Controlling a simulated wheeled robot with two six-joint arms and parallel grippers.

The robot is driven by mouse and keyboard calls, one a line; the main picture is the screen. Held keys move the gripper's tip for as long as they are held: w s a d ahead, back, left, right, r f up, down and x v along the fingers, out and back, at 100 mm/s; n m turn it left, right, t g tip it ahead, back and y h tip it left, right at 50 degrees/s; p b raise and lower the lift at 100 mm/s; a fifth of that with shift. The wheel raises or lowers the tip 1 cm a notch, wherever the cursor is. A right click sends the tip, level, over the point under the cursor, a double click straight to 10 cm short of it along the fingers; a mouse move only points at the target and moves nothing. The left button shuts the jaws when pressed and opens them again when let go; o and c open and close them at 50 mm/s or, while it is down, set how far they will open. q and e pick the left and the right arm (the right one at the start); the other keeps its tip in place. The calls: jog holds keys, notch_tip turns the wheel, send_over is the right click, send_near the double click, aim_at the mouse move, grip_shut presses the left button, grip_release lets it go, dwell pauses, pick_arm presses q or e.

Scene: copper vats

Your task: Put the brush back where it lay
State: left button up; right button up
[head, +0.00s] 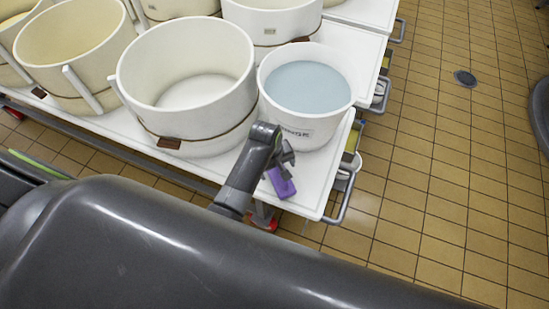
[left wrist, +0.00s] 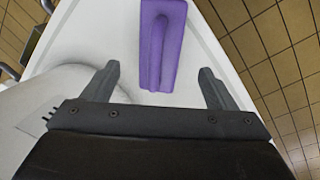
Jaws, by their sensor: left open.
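A purple block-shaped piece, which looks like the brush (head: 281,184), lies on the white cart top (head: 319,190) near its front corner, beside the tub of blue liquid. In the left wrist view the brush (left wrist: 162,42) shows a long groove and lies just beyond my fingertips, roughly centred between them. My left gripper (head: 287,158) is open and empty, pointing down above the brush; it also shows in the left wrist view (left wrist: 159,70). The fingers do not appear to touch the brush; the exact height gap is hard to tell. My right gripper is not in view.
A white tub (head: 305,128) with blue liquid stands right behind my left gripper. A large empty cream vat (head: 190,135) stands to its left, with more vats (head: 75,45) behind. A metal handle (head: 346,195) sticks out at the cart's right edge. Tiled floor (head: 450,170) lies open to the right.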

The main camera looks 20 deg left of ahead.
pick_arm(q)
jog(key=r, duration=0.5)
jog(key=shift+s+a, duration=0.25)
jog(key=shift+a, duration=0.05)
